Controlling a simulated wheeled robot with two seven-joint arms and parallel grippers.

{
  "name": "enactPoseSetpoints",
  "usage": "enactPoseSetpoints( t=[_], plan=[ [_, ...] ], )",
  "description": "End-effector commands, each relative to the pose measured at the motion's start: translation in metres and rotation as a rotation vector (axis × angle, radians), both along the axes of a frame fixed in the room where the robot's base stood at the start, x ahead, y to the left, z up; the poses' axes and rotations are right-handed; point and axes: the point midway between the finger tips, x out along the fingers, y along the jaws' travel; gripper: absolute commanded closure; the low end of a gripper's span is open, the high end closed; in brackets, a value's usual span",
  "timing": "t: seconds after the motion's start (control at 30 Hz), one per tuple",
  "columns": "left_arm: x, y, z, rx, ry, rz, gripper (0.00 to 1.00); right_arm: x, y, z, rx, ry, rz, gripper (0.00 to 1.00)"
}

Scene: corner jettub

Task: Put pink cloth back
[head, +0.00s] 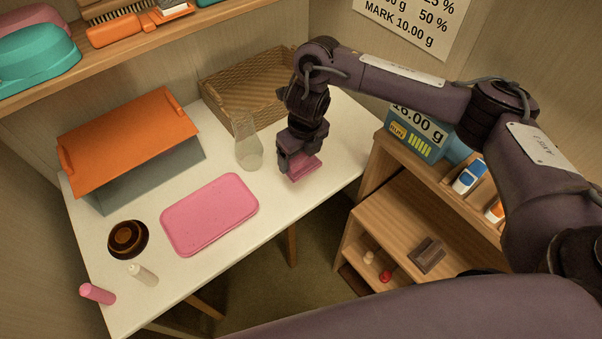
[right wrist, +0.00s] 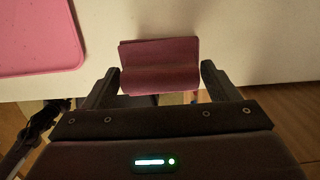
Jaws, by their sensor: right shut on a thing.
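The pink cloth (head: 306,168) is a small folded piece at the right part of the white table, under my right gripper (head: 293,158). In the right wrist view the folded cloth (right wrist: 160,66) lies between the two fingers, and the gripper is shut on it. Whether the cloth touches the table top is hard to tell. A flat pink mat or tray (head: 210,213) lies to the left of it on the table; its corner also shows in the right wrist view (right wrist: 38,38). My left gripper is not in view.
A glass flask (head: 248,150) stands close left of the gripper, with a wicker basket (head: 245,95) behind. An orange-topped stand (head: 130,145), brown bowl (head: 128,239) and small bottles are left. A wooden shelf unit (head: 400,200) stands right, past the table (head: 335,150).

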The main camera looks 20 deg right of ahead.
Motion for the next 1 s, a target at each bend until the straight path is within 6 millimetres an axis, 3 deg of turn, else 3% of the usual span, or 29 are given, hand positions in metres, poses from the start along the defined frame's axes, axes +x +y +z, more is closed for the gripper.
enactPoseSetpoints(
  t=[0.03, 0.2, 0.53, 0.93, 0.97, 1.0],
  plan=[
    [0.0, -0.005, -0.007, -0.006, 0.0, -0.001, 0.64, -0.001, 0.0, -0.015, 0.002, 0.004, -0.002, 0.41],
    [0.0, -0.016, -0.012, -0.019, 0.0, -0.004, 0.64, 0.0, 0.001, -0.029, 0.001, -0.001, 0.001, 0.41],
    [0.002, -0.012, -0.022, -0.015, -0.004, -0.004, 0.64, -0.001, 0.0, -0.066, 0.0, 0.002, -0.001, 0.41],
    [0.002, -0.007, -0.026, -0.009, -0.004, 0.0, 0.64, 0.0, 0.0, -0.072, -0.001, -0.001, 0.001, 0.41],
    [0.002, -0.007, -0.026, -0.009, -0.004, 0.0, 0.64, 0.0, 0.0, -0.071, -0.001, -0.001, 0.001, 0.18],
    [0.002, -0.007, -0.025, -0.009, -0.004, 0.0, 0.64, 0.0, 0.0, -0.07, -0.001, -0.001, 0.001, 0.13]
  ],
)
